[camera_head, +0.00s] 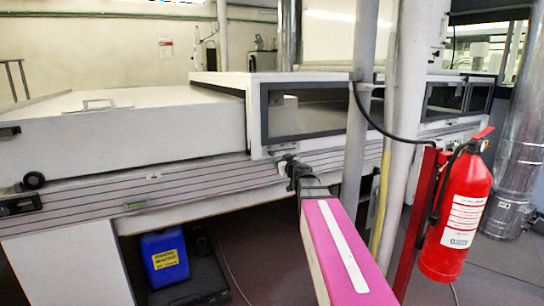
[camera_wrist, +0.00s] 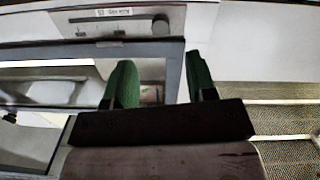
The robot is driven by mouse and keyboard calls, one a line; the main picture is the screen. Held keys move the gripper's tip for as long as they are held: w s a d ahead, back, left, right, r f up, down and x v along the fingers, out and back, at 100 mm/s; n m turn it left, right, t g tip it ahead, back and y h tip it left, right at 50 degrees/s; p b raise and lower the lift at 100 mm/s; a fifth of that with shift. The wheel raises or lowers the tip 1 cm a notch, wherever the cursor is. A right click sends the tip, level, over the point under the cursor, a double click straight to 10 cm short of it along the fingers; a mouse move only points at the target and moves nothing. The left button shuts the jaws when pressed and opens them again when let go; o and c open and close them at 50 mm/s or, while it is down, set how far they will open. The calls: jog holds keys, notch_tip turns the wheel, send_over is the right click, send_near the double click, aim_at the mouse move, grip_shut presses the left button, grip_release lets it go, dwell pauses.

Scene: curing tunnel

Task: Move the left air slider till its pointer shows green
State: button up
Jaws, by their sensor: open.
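My gripper (camera_wrist: 160,84) shows in the wrist view with two green fingers spread apart and nothing between them. In the head view it (camera_head: 286,163) is at the end of my pink arm, close to the front rail below the box-like tunnel section. Near the top of the wrist view, a pale panel carries a dark slot (camera_wrist: 90,19) with a small label above it. A dark round knob (camera_wrist: 160,24) is at the slot's right end, beyond the fingertips and apart from them. I cannot tell whether this is the left air slider. No pointer or green zone can be made out.
The tunnel section (camera_head: 300,110) has a dark-framed window. Vertical pipes (camera_head: 405,130) stand right of my arm, with a red fire extinguisher (camera_head: 458,210) farther right. A blue container (camera_head: 165,258) sits under the machine. Grey ribbed rails (camera_head: 190,188) run along the machine's front.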

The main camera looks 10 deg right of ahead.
aim_at(273, 155)
jog(key=x, duration=0.9)
jog(key=shift+w+a+f, duration=0.1)
jog(key=shift+w+a, duration=0.05)
jog(key=shift+w, duration=0.25)
grip_shut()
